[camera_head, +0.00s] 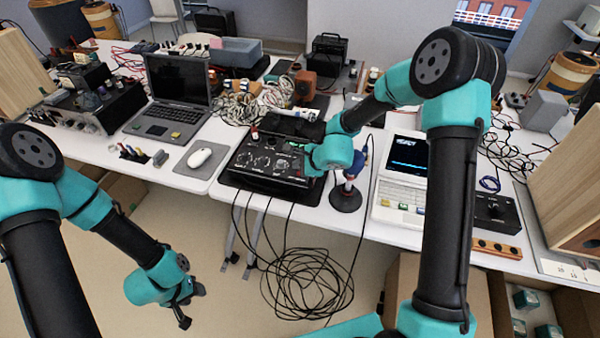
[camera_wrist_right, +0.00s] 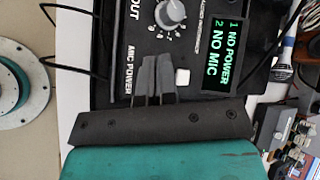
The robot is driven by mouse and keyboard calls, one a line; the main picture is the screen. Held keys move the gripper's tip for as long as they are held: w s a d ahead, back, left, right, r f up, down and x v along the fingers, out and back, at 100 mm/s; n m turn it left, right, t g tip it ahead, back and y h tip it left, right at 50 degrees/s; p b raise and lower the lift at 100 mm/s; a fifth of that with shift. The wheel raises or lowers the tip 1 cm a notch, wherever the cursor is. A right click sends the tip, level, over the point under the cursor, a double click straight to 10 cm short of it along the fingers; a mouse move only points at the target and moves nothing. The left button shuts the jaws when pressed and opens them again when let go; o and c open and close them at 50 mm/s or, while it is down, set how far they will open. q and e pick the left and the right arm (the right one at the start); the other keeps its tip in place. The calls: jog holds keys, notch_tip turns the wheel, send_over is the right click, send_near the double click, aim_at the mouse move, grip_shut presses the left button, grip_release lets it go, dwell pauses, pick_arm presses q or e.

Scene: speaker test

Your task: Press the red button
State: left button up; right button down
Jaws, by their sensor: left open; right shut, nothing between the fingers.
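A black audio box (camera_head: 262,162) with several knobs sits at the front edge of the white table. In the right wrist view its panel (camera_wrist_right: 128,40) shows a knob, "OUT" and "MIC POWER" lettering, and a green display (camera_wrist_right: 223,48) reading "1 NO POWER 2 NO MIC". A small white square button (camera_wrist_right: 182,76) lies just right of my right gripper's fingertips. I cannot make out a red button clearly. My right gripper (camera_wrist_right: 153,62) is shut and empty over the panel; contact cannot be told. My left gripper (camera_head: 190,308) is open and empty, low in front of the table.
A microphone on a round stand (camera_head: 347,195) stands right of the box, close to my right arm. A laptop (camera_head: 172,100), a mouse (camera_head: 200,158) and a white computer (camera_head: 402,185) are nearby. Looped black cables (camera_head: 305,285) hang below the table edge.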

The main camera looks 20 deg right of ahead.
jog(key=shift+f, duration=0.15)
jog(key=shift+f, duration=0.3)
jog(key=shift+f, duration=0.45)
dwell(0.9)
jog(key=shift+r, duration=0.95)
notch_tip(320, 180, up, 6)
dwell(0.8)
jog(key=shift+s+f, duration=0.1)
